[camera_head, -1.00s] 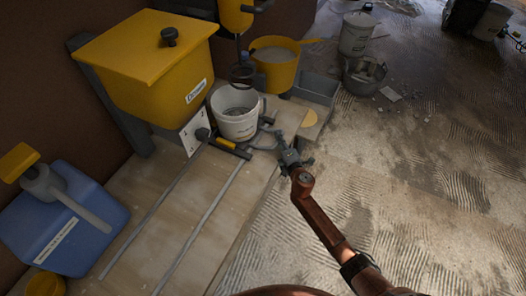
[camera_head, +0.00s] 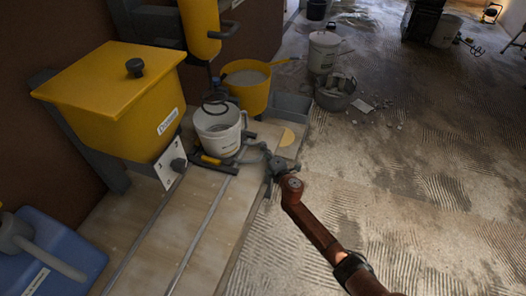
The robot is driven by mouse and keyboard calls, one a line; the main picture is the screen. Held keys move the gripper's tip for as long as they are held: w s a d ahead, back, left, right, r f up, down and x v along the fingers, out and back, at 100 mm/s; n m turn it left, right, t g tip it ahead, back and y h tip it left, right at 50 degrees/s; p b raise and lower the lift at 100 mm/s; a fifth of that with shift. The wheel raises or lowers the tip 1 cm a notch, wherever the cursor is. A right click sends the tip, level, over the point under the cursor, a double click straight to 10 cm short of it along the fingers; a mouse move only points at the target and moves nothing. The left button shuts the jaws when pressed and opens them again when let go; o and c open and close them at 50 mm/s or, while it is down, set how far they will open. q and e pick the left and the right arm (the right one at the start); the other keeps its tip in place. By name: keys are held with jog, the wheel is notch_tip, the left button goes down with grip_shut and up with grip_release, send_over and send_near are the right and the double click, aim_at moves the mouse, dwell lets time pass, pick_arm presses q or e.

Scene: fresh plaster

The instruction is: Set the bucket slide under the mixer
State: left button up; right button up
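A white bucket (camera_head: 218,143) stands on the bucket slide, whose front bar has a yellow grip (camera_head: 211,160). The slide sits at the far part of two metal rails (camera_head: 200,225) on the pale bench. The yellow mixer (camera_head: 200,30) hangs behind and above, and its dark whisk ring (camera_head: 215,103) shows over the bucket's back rim. I cannot tell whether the whisk is inside the bucket. My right gripper (camera_head: 252,154) is just right of the bucket and slide bar, low over the bench edge. Its fingers look apart and empty, pointing left. My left gripper is out of view.
A yellow hopper (camera_head: 115,95) stands left of the rails, a blue container (camera_head: 45,265) at the lower left. A yellow bucket (camera_head: 247,92) and a grey tray (camera_head: 290,108) lie beyond. Buckets and rubble stand on the floor behind. The floor at right is mostly clear.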

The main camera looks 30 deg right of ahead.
jog(key=o, duration=0.3)
jog(key=shift+a+f, duration=0.1)
jog(key=shift+s, duration=0.15)
jog(key=s, duration=0.4)
jog(key=s+r, duration=0.1)
jog(key=s, duration=0.6)
jog(key=shift+s+r, duration=0.3)
jog(key=shift+s, duration=0.05)
